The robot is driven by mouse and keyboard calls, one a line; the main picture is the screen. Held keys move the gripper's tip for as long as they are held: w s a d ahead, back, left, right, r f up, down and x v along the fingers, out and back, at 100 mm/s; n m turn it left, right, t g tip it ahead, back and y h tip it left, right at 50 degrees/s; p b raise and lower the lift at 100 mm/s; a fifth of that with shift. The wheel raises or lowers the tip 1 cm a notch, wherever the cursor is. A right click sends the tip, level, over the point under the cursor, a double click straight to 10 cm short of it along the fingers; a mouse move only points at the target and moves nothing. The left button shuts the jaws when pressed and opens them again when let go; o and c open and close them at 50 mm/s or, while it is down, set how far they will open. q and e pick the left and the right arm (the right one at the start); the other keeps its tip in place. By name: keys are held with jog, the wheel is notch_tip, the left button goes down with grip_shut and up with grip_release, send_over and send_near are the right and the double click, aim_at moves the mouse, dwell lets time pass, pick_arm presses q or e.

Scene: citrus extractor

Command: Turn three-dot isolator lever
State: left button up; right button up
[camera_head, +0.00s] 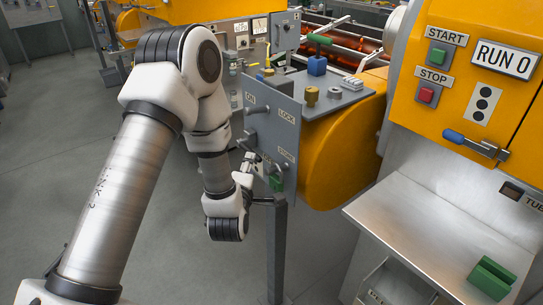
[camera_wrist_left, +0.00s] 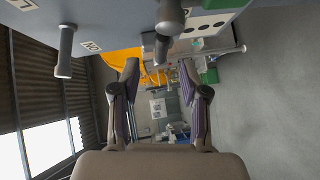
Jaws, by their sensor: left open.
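The grey isolator panel (camera_head: 268,125) stands upright in the middle of the head view, with ON and LOCK labels and short grey levers. In the left wrist view, a label with dark dots (camera_wrist_left: 207,26) sits beside a grey lever (camera_wrist_left: 168,20). A second grey lever (camera_wrist_left: 65,52) is at the left. My left gripper (camera_head: 254,166) is at the lower part of the panel, partly hidden by my wrist. In the wrist view my left gripper (camera_wrist_left: 159,78) is open, and the near lever's end shows just beyond its fingertips. I cannot tell whether they touch. My right gripper is not in view.
An orange cabinet (camera_head: 463,65) with START and STOP buttons and a three-dot plate (camera_head: 483,104) stands at the right. Below it is a steel shelf (camera_head: 440,225) with a green block (camera_head: 492,278). A grey post (camera_head: 277,250) supports the panel. The floor at left is clear.

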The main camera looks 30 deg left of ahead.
aim_at(252, 151)
pick_arm(q)
jog(key=p+x, duration=0.2)
jog(key=x, duration=0.5)
jog(key=shift+r+p, duration=0.1)
jog(key=shift+p, duration=0.25)
jog(key=shift+w+a, duration=0.2)
jog(key=shift+w, duration=0.05)
jog(key=shift+w+a+f, duration=0.1)
jog(key=shift+a+f, duration=0.1)
jog(key=shift+f, duration=0.1)
jog(key=shift+d+r, duration=0.1)
grip_shut()
